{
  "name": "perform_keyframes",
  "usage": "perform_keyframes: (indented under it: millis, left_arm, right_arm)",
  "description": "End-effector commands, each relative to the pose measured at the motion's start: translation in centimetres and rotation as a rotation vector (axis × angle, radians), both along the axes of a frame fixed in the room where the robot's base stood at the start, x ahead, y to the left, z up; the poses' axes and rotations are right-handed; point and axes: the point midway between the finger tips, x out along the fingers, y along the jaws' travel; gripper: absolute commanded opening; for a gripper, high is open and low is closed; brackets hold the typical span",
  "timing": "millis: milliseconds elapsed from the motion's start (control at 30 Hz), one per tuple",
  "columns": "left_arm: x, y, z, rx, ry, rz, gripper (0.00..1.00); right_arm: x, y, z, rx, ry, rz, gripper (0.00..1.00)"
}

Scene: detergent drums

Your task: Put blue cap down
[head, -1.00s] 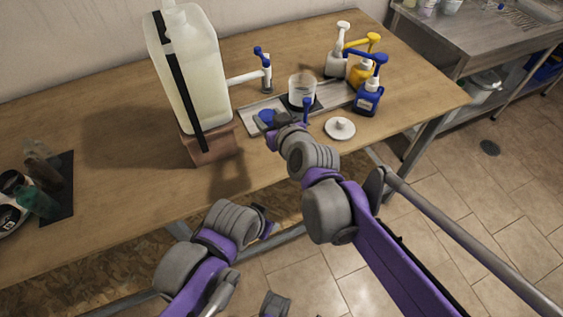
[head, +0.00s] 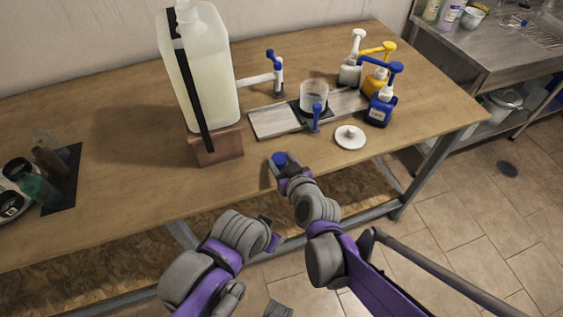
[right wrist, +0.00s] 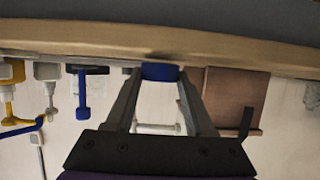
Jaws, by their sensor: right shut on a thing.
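The blue cap (head: 279,159) is between the fingertips of my right gripper (head: 282,164), at the table's front part, in front of the grey board. In the right wrist view the cap (right wrist: 160,72) sits between the two fingers of my right gripper (right wrist: 160,85), which are shut on it. It is close to the table surface; I cannot tell whether it touches. My left gripper (head: 272,236) is low, in front of the table edge; its fingers are too unclear to judge.
A large jug (head: 210,85) stands on a wooden block (head: 218,147). A clear cup (head: 314,95) is on the grey board (head: 275,122). A white lid (head: 350,137) and several pump bottles (head: 380,108) are at right.

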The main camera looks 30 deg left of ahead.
Motion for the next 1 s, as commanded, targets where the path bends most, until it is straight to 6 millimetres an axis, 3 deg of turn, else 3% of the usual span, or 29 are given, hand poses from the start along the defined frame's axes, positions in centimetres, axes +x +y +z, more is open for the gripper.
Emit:
perform_keyframes:
  millis: [400,433,600,1000]
  left_arm:
    - [-0.04,0.00,-0.47,0.000,0.001,0.000,0.50]
    - [-0.04,0.00,-0.42,0.000,0.001,0.000,0.50]
    - [-0.03,0.00,-0.34,0.000,0.001,0.000,0.50]
    - [0.01,0.00,0.06,0.000,0.000,0.000,0.50]
  right_arm:
    - [-0.01,0.00,-0.77,-0.001,-0.001,0.000,0.04]
    - [0.00,0.01,-0.72,-0.001,-0.001,0.000,0.58]
    - [0.00,0.01,-0.63,-0.001,-0.001,0.000,0.84]
    - [-0.28,-0.32,-0.03,-0.001,-0.001,0.000,0.84]
